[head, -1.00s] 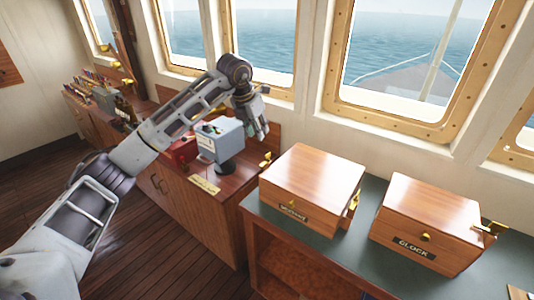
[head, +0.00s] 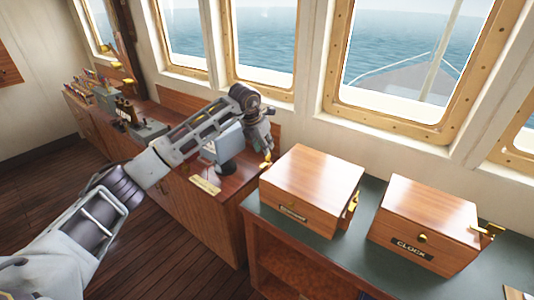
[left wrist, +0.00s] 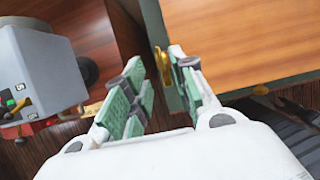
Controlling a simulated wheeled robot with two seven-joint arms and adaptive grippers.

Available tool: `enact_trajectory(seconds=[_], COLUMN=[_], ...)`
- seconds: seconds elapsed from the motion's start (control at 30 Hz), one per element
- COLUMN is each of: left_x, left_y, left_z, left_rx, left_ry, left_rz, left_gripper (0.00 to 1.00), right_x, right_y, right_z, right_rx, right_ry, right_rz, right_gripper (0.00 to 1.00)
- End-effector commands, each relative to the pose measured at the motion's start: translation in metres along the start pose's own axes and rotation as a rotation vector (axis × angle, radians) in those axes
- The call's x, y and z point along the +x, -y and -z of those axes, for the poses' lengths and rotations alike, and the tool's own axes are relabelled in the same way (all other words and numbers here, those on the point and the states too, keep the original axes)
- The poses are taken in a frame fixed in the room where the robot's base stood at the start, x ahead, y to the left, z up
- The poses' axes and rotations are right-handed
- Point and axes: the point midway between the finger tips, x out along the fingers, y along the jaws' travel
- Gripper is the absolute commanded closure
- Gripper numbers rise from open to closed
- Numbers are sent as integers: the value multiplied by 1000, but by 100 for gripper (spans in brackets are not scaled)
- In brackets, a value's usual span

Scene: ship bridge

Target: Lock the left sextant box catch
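The sextant box (head: 312,188) is a closed wooden box with a dark label, on the green-topped counter. Its left brass catch (head: 265,164) sticks out at the box's left side; its exact position is hard to tell. Another brass catch (head: 352,201) is on the right side. My left gripper (head: 266,148) is just above the left catch, fingers pointing down. In the left wrist view, its green-padded fingers (left wrist: 169,60) stand apart, with brass pieces (left wrist: 187,62) close among them beside the box lid (left wrist: 235,40). Contact cannot be told. My right gripper is out of view.
A second wooden box labelled CLOCK (head: 424,224) stands to the right on the counter. A grey instrument (left wrist: 38,70) stands left of the gripper, partly behind my arm in the head view. Windows (head: 400,65) rise behind. Green counter (head: 370,200) shows between the boxes.

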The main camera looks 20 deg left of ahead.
Motion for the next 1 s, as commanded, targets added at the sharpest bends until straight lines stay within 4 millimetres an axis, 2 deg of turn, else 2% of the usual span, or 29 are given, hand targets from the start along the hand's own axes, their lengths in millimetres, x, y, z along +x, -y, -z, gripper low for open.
enact_trajectory(seconds=[0.2,0.43,0.87,0.9,1.0], left_x=[29,51,59,59,59], left_y=[1,0,0,0,0], left_z=[1,0,0,0,0], left_rx=[1,0,1,1,1], left_ry=[-4,-1,-1,-1,-1], left_rz=[1,0,0,0,0], left_gripper=[74,74,74,75,88], right_x=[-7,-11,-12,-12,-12], right_y=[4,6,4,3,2], right_z=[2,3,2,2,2], right_rx=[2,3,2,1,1], right_ry=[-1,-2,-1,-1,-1], right_rz=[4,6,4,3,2], right_gripper=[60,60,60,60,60])
